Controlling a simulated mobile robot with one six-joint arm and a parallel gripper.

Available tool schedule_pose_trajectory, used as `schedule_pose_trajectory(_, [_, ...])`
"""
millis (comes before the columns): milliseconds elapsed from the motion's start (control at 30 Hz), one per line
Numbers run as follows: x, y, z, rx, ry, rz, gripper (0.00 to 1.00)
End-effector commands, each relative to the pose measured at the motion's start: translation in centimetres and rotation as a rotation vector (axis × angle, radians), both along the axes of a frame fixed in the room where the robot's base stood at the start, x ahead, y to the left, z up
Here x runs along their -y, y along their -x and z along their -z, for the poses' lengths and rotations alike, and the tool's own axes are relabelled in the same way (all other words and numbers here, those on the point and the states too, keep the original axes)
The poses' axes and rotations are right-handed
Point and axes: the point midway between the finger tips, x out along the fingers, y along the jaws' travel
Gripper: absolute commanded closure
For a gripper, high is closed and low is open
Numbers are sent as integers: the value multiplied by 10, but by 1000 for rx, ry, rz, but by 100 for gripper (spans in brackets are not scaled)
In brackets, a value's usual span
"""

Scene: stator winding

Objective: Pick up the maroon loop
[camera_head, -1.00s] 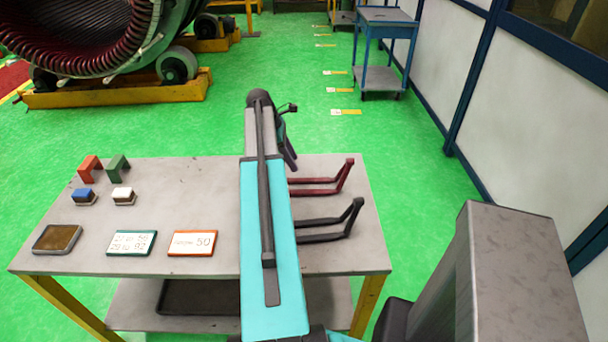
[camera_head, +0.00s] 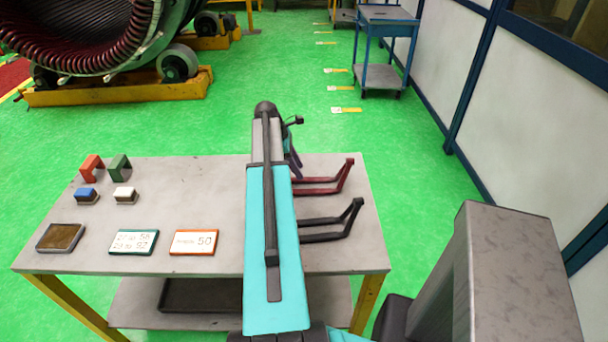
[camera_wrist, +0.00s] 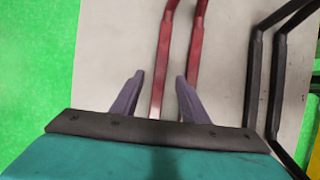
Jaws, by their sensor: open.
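The maroon loop (camera_head: 322,188) lies near the table's far right, with its right end rising above the tabletop. In the wrist view its two maroon bars (camera_wrist: 163,75) run away from my gripper. My gripper (camera_wrist: 158,82) is open and empty, with two purple-grey fingers. The left bar shows between the fingers, and the right bar passes behind the right finger. I cannot tell the height gap between fingers and loop. In the head view my gripper (camera_head: 293,160) is mostly hidden behind my arm, at the loop's left end, which is also hidden.
A black loop (camera_head: 332,225) lies in front of the maroon one. The grey table (camera_head: 210,190) also holds orange and green brackets (camera_head: 119,167), small blue and white blocks (camera_head: 124,195), a brown tray (camera_head: 60,237) and two labelled plates (camera_head: 194,242). Green floor lies beyond.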

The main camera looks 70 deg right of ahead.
Motion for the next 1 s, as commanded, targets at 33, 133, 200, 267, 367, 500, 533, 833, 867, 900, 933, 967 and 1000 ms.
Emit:
schedule_pose_trajectory(33, [0,2,2,-1,-2,1,59])
schedule_pose_trajectory(133, [1,6,10,-1,-2,1,59])
schedule_pose_trajectory(200, [1,9,16,-1,-2,1,59])
schedule_pose_trajectory(267, [2,11,22,-1,-2,1,59])
schedule_pose_trajectory(367, [4,14,30,-1,-2,1,59])
schedule_pose_trajectory(500, [5,17,38,0,-1,0,59])
schedule_pose_trajectory(533, [5,17,39,0,0,1,59])
schedule_pose_trajectory(833, [5,17,39,0,0,1,59])
schedule_pose_trajectory(867, [5,17,39,0,0,1,59])
schedule_pose_trajectory(900, [5,17,39,0,0,1,59])
schedule_pose_trajectory(933, [5,17,39,0,0,1,59])
schedule_pose_trajectory(967, [5,18,39,0,0,1,59])
schedule_pose_trajectory(1000, [5,18,39,0,0,1,59])
